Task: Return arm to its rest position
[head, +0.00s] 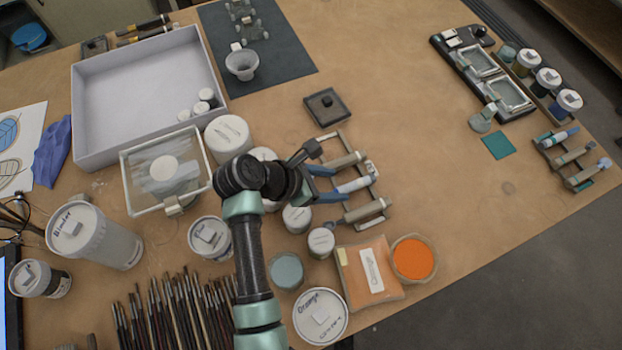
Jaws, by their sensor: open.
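My arm (253,255) reaches up from the bottom middle over the wooden table. My gripper (330,184) is at its end, with blue-grey fingers apart and pointing right. Whether the fingers touch the rack or a tube, I cannot tell. I see nothing held between the fingers. My wrist hides part of the white-lidded jars behind it.
A grey tray (88,110) lies at the upper left. The table's middle right (430,170) is clear.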

